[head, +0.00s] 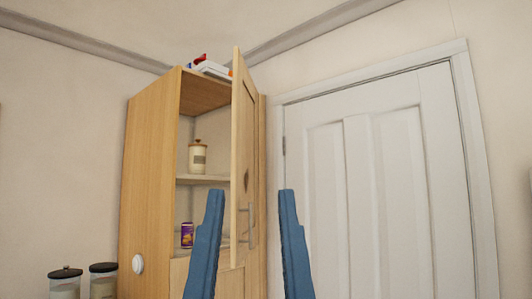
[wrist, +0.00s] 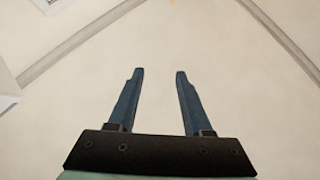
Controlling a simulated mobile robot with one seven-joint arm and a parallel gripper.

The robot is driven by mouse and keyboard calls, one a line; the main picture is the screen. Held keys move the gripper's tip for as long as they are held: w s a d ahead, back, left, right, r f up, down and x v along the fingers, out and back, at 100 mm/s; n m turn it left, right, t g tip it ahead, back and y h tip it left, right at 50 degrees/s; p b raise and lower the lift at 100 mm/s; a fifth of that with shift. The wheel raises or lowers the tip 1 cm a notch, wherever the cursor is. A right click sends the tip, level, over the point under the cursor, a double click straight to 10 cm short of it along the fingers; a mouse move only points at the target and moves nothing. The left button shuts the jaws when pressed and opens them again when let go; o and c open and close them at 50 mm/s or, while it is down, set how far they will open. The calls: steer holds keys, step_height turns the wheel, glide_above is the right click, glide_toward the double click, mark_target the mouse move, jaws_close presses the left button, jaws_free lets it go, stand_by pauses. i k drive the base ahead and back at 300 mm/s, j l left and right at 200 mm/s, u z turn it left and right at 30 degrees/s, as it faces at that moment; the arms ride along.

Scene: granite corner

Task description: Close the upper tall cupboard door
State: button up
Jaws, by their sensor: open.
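The tall wooden cupboard (head: 150,170) stands in the corner in the head view. Its upper door (head: 240,130) is swung open towards me and seen nearly edge-on, hinged on the right side. A metal bar handle (head: 252,225) is on the door's outer face, low down. My gripper (head: 248,192) is open, its two blue fingers pointing up, one on each side of the door's lower part in the picture. I cannot tell how far it is from the door. In the wrist view my gripper (wrist: 159,72) is open and empty against the ceiling.
Inside the cupboard a lidded jar (head: 198,157) stands on a shelf and a purple tin (head: 187,235) lower down. Small items (head: 208,67) lie on top. Two dark-lidded jars (head: 103,280) stand at lower left. A white panelled room door (head: 385,180) is on the right.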

mark_target(244, 161)
steer(key=i+j+u, duration=0.1)
steer(key=i, duration=0.3)
steer(key=i+j, duration=0.3)
steer(key=i+j+u, duration=0.15)
steer(key=i, duration=0.3)
